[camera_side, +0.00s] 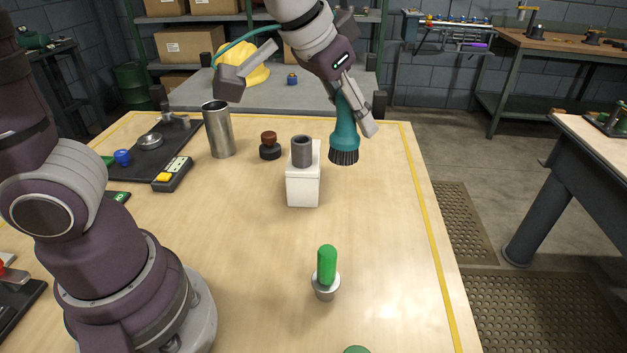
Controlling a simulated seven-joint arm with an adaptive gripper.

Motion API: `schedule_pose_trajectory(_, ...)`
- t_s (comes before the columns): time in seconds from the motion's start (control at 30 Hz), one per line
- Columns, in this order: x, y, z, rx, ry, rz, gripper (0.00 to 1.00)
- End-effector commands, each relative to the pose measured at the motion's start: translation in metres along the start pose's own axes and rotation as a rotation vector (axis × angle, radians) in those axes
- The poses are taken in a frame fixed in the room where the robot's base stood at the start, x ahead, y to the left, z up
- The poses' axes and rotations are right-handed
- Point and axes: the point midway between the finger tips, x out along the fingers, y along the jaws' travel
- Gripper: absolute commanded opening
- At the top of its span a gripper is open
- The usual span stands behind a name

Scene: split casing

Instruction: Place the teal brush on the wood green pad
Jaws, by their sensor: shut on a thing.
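The teal brush (344,138) is in my gripper (357,112), which is shut on its upper body. The brush hangs almost upright with its dark bristles down, over the right part of the table near the yellow edge line. It appears raised above the wood surface, right of the white block. No wood green pad can be made out for sure. A rounded green thing (356,350) is cut off at the bottom edge, and I cannot tell what it is.
A white block (303,187) carries a grey cylinder (302,152). A green-handled piece (327,266) stands in a metal holder. A steel cup (219,130), a brown-topped stamp (269,146) and a dark tray (150,148) are farther left. The right front tabletop is clear.

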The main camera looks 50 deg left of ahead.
Motion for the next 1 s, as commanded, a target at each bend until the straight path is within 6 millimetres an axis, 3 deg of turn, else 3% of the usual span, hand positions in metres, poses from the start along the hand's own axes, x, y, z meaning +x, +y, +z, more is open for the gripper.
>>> schedule_pose_trajectory(0.3, -0.015, 0.092, 0.026, 0.463, -0.005, 0.290, 0.00)
schedule_pose_trajectory(0.5, -0.033, 0.136, 0.052, 0.723, 0.003, 0.455, 0.00)
schedule_pose_trajectory(0.73, -0.050, 0.165, 0.079, 0.928, 0.014, 0.588, 0.00)
schedule_pose_trajectory(1.0, -0.015, 0.164, 0.099, 0.916, 0.008, 0.582, 0.00)
